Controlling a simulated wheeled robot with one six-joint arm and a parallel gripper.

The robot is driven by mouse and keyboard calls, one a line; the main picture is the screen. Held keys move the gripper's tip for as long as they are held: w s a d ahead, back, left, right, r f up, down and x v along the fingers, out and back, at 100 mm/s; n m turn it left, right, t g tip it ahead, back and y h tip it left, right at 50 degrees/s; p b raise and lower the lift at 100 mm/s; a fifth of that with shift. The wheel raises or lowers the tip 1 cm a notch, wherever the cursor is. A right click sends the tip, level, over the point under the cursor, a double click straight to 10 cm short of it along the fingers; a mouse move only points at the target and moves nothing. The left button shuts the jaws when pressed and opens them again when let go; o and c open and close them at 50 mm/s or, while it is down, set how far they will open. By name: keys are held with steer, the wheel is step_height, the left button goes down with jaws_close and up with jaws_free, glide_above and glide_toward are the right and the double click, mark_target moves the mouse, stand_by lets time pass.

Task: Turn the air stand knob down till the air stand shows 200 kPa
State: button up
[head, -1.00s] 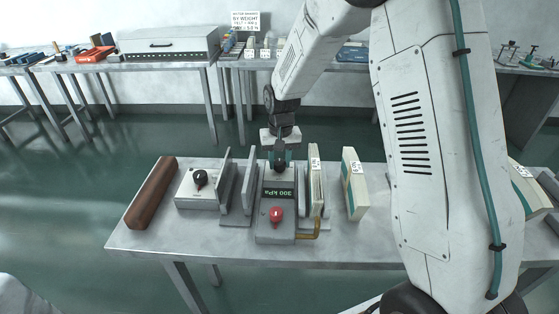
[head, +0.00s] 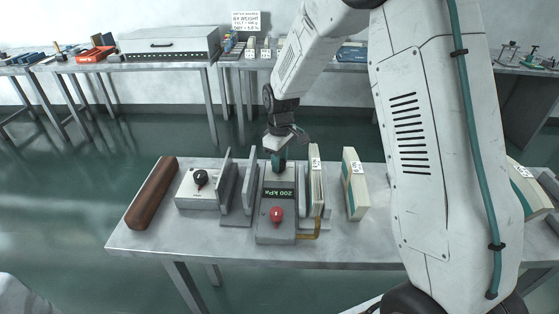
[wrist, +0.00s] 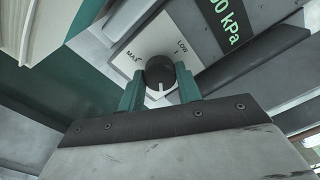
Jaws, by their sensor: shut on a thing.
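The air stand (head: 288,205) is a grey box on the table, with a red button (head: 276,214) on its front. Its display (head: 278,192) reads 200 kPa in green; part of the reading also shows in the wrist view (wrist: 228,22). The black air stand knob (wrist: 159,72) sits between MAX and LOW marks, its white pointer line toward the gripper side. My gripper (wrist: 160,90) is shut on the knob with its teal fingers, one at each side. In the head view my gripper (head: 279,160) is tilted above the back of the stand and hides the knob.
A second box with a black dial (head: 200,178) stands left, beside upright grey plates (head: 236,190). A brown bar (head: 153,192) lies at the left end. Upright labelled boards (head: 354,185) stand close on the right, near an amber pipe (head: 309,236).

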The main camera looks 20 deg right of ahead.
steer(key=shift+w+r+n, duration=0.1)
steer(key=shift+n, duration=0.5)
steer(key=o, duration=1)
step_height(320, 180, up, 8)
steer(key=shift+f, duration=0.15)
